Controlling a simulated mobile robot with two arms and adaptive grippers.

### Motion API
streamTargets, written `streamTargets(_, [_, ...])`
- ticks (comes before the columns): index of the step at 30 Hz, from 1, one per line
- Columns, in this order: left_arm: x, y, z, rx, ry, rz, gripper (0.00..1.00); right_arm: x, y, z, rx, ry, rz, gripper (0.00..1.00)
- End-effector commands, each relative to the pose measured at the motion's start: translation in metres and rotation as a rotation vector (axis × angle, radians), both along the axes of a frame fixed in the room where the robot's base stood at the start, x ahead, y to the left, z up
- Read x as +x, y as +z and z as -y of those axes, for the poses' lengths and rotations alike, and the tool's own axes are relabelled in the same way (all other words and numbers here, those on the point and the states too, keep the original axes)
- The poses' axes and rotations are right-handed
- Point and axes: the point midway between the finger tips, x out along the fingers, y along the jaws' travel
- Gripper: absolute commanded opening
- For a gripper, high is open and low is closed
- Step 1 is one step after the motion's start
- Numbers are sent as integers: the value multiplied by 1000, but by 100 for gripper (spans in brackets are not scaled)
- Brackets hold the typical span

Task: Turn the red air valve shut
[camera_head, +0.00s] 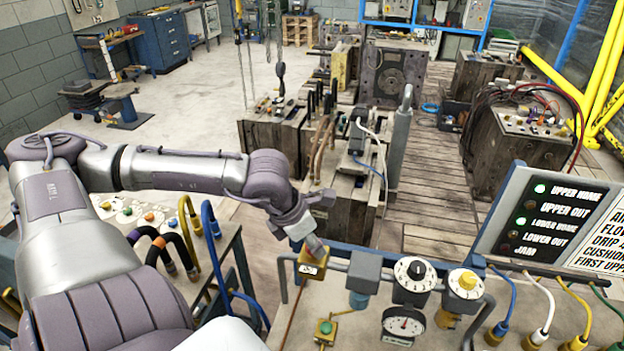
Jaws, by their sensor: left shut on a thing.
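My left arm comes in from the left and reaches across to the air panel. My left gripper (313,240) points down at the yellow valve block (312,268) at the left end of the panel's pipe row. It is shut on the valve's handle, which the fingers mostly hide; only a little dull red shows at the fingertips. I cannot tell the handle's angle. The block has a small white label on its front. My right gripper is not in view.
Right of the valve stand a grey block (364,271), a black-and-white dial (414,275), a yellow-knobbed regulator (465,284) and a round gauge (403,322). A lamp board (545,220) shows green lights. Cables and hoses (212,235) rise on both sides. Wooden crates (272,130) stand behind.

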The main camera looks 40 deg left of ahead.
Motion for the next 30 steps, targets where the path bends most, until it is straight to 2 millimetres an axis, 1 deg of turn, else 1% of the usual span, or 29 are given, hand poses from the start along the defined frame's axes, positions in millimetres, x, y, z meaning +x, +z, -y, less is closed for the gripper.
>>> streamTargets(8, [0, 2, 0, -5, -110, 1, 1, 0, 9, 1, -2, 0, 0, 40])
streamTargets(12, [1, 1, -1, -4, -218, -1, 1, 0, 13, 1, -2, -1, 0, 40])
streamTargets(16, [1, 0, -2, -3, -338, 0, 1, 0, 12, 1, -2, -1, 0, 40])
streamTargets(20, [2, -3, -3, -2, -462, 1, 1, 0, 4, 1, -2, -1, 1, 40])
streamTargets(30, [4, -4, -3, 2, -780, 8, 1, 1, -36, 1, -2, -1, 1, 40])
